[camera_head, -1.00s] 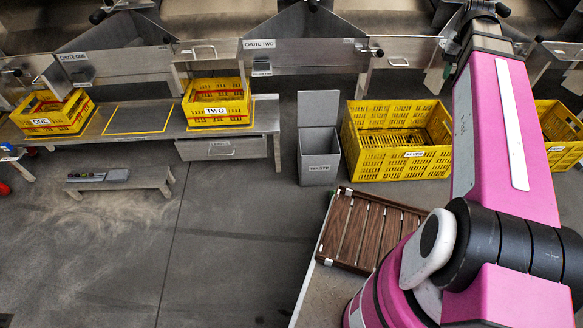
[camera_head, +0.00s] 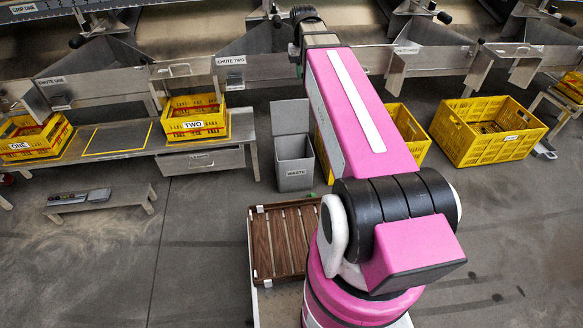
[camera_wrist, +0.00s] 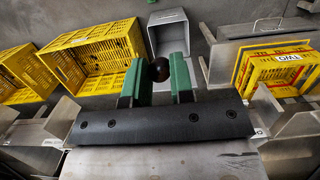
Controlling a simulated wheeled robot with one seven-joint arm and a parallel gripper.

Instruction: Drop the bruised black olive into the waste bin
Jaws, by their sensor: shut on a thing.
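My gripper (camera_wrist: 160,72) shows in the wrist view with two green fingers shut on a dark, round olive (camera_wrist: 158,69). Any bruise on it is too small to tell. The grey waste bin (camera_wrist: 167,40) lies beyond the fingertips in the wrist view, and the olive overlaps its near edge there. In the head view the waste bin (camera_head: 294,168) stands on the floor, its lid raised at the back. My arm reaches over to the right of the bin, and the gripper itself is hidden in that view.
Yellow crate TWO (camera_head: 195,125) and yellow crate ONE (camera_head: 38,150) stand on the bench left of the bin. A big yellow crate (camera_head: 410,135) is partly behind my arm, and another (camera_head: 485,150) stands farther right. Metal chutes (camera_head: 110,80) line the back. A slatted wooden tray (camera_head: 262,262) is near me.

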